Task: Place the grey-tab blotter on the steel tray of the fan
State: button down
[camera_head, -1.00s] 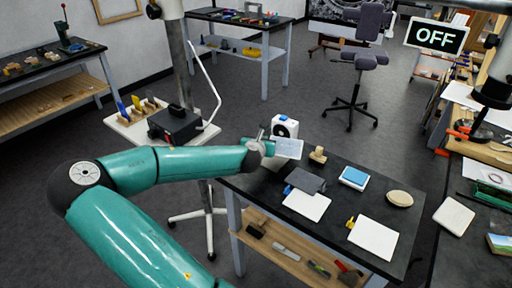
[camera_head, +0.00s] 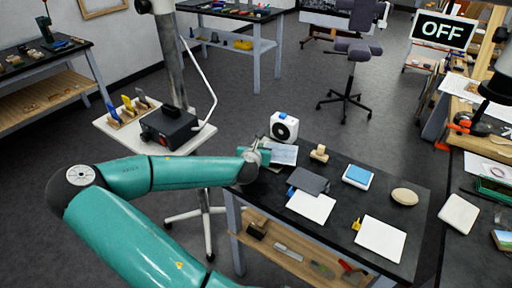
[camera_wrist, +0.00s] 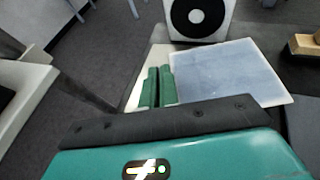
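The blotter (camera_head: 284,154) is a pale blue-white sheet at the table's far left corner, just in front of the fan. It also shows in the wrist view (camera_wrist: 225,75), lying about flat. My gripper (camera_head: 256,156) is at its left edge; the green fingers (camera_wrist: 158,86) are close together and appear shut on that edge. The grey tab is hidden. The white fan (camera_head: 284,127) with a black round grille stands behind the blotter. A pale surface, apparently the tray (camera_wrist: 136,92), shows beneath and left of the blotter; whether they touch is unclear.
A wooden block (camera_head: 319,153), a dark sheet (camera_head: 308,180), white sheets (camera_head: 380,239), a blue-topped pad (camera_head: 358,175) and an oval beige piece (camera_head: 404,196) lie on the black table (camera_head: 345,205). A stand with a black box (camera_head: 170,128) is left of it.

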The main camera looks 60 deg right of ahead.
jog(key=shift+w+f, duration=0.3)
jog(key=shift+f, duration=0.3)
jog(key=shift+s, duration=0.2)
jog(key=shift+w, duration=0.15)
jog(key=shift+f, duration=0.15)
jog(key=c, duration=1.7)
grip_release()
jog(key=shift+r, duration=0.2)
